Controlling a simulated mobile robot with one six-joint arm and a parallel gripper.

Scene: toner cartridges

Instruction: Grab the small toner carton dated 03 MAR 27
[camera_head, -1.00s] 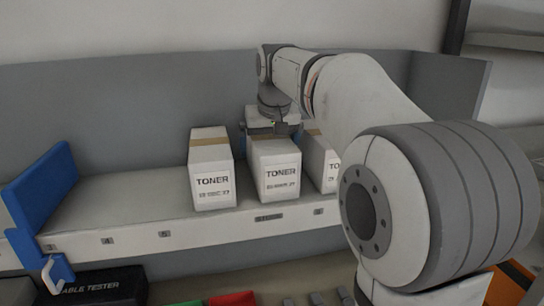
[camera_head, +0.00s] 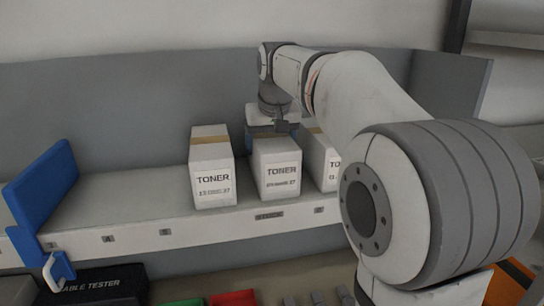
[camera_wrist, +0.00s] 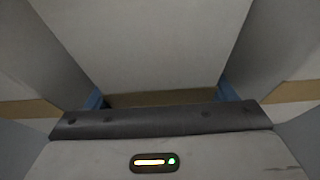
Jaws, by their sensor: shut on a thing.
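Three white toner cartons stand in a row on the shelf in the head view: a left one (camera_head: 211,172), a middle one (camera_head: 277,178) and a partly hidden right one (camera_head: 330,165). The printed dates are small; the middle label seems to end in 27, and the rest is too blurred to read surely. My gripper (camera_head: 270,131) is at the top of the middle carton, behind its front edge. In the wrist view, the blue fingertips of my gripper (camera_wrist: 162,97) are shut on the sides of that carton (camera_wrist: 150,40). Its brown tape shows near the palm.
The neighbouring cartons stand close on both sides. The shelf (camera_head: 110,200) is free to the left, up to a blue divider (camera_head: 42,195). A grey back panel (camera_head: 120,110) rises behind. A black cable tester box (camera_head: 100,288) lies below.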

